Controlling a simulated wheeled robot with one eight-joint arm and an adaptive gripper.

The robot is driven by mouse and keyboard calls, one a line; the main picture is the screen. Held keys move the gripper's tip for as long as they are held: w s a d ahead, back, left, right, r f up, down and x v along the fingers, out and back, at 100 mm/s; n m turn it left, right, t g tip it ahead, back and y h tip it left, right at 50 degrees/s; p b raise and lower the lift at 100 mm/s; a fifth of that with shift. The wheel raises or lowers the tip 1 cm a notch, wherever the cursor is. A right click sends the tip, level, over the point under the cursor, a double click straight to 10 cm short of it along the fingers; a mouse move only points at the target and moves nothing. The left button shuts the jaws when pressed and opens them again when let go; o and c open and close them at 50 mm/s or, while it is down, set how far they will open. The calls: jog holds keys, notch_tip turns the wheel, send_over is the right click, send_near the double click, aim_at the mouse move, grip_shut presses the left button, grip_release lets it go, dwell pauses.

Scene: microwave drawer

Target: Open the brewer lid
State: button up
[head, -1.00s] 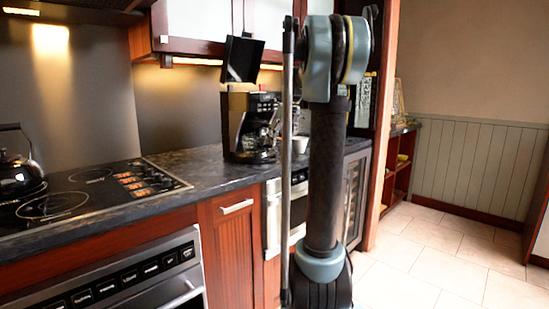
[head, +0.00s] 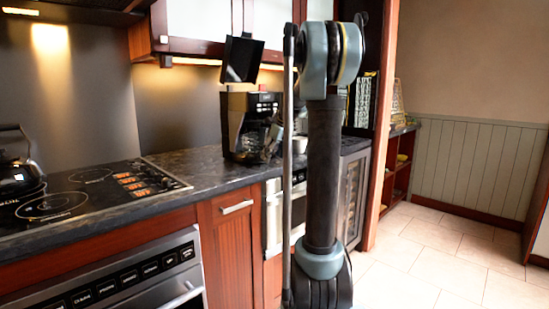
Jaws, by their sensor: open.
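The brewer (head: 236,127) is a black and metallic coffee machine standing on the dark counter, left of my arm. Its lid (head: 242,60) is a flat black panel that stands raised, nearly upright and slightly tilted, above the brewer's body. My gripper (head: 273,138) shows small and partly hidden at the brewer's right front side, below the lid's level. It is open, and I see nothing held in it. Whether it touches the brewer I cannot tell. My upright arm hides what lies right of the brewer.
The dark counter (head: 207,172) runs along the wall, with a cooktop (head: 90,195) and black kettle (head: 15,165) at left. Wall cabinets (head: 205,22) hang above and behind the lid. An oven (head: 130,285) is below. The tiled floor (head: 440,265) at right is clear.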

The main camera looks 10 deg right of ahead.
jog(key=shift+s+r, duration=0.1)
jog(key=shift+s, duration=0.05)
grip_shut()
jog(key=shift+d, duration=0.1)
jog(key=shift+s+f, duration=0.15)
jog(key=shift+f, duration=0.05)
jog(key=shift+s+d, duration=0.5)
jog(key=shift+s, duration=0.3)
jog(key=c, duration=0.7)
grip_release()
jog(key=shift+o, duration=0.3)
jog(key=shift+o, duration=0.2)
